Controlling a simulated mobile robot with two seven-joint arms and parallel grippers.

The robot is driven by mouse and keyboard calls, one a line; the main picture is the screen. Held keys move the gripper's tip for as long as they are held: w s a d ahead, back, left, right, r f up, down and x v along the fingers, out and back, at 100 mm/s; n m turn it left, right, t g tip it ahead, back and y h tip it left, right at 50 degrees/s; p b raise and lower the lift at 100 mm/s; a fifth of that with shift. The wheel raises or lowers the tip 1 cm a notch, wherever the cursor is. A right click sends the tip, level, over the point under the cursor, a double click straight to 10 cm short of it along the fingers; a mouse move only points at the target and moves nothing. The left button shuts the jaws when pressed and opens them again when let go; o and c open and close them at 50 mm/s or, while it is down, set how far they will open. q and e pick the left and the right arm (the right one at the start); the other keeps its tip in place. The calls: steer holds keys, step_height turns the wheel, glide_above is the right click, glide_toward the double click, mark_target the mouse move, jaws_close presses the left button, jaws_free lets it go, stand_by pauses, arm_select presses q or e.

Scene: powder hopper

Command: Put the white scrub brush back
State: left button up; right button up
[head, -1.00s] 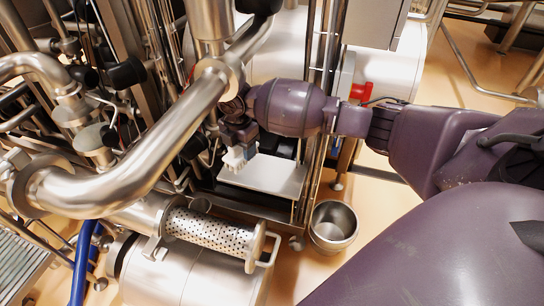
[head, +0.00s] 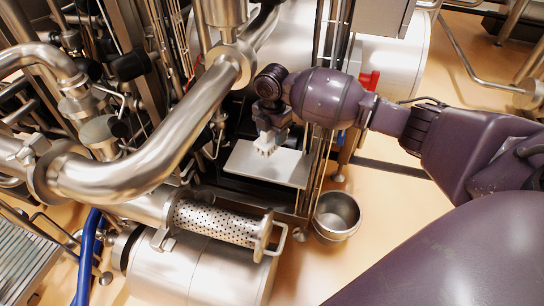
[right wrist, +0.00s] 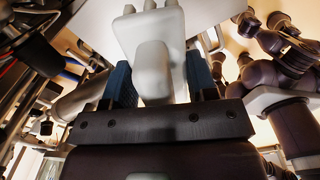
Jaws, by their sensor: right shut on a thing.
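My right gripper (head: 270,124) is shut on the white scrub brush (head: 267,145). In the head view the brush hangs below the gripper, over a flat pale metal plate (head: 285,170). I cannot tell whether it touches the plate. In the right wrist view the white brush (right wrist: 153,65) sits between the blue fingers of my right gripper (right wrist: 158,88), its blunt prongs pointing up in the picture. The fingers hide part of its sides. My left gripper does not show in the head view.
A thick curved steel pipe (head: 150,165) runs left of the plate. Thin upright rods (head: 322,120) stand at its right. A perforated steel cylinder (head: 215,222) lies in front, and a round metal bucket (head: 336,215) stands at the right. The floor beyond the bucket is clear.

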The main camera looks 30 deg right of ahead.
mark_target(272, 144)
step_height(272, 144, down, 3)
steer(key=shift+f, duration=0.1)
steer(key=shift+f+b, duration=0.4)
steer(key=shift+f, duration=0.05)
step_height(272, 144, down, 4)
steer(key=shift+r+b, duration=0.1)
steer(key=shift+b, duration=0.45)
steer(key=shift+f, duration=0.2)
steer(key=shift+r, duration=0.2)
steer(key=shift+f, duration=0.1)
steer(key=o, duration=0.9)
steer(key=shift+o, duration=1.1)
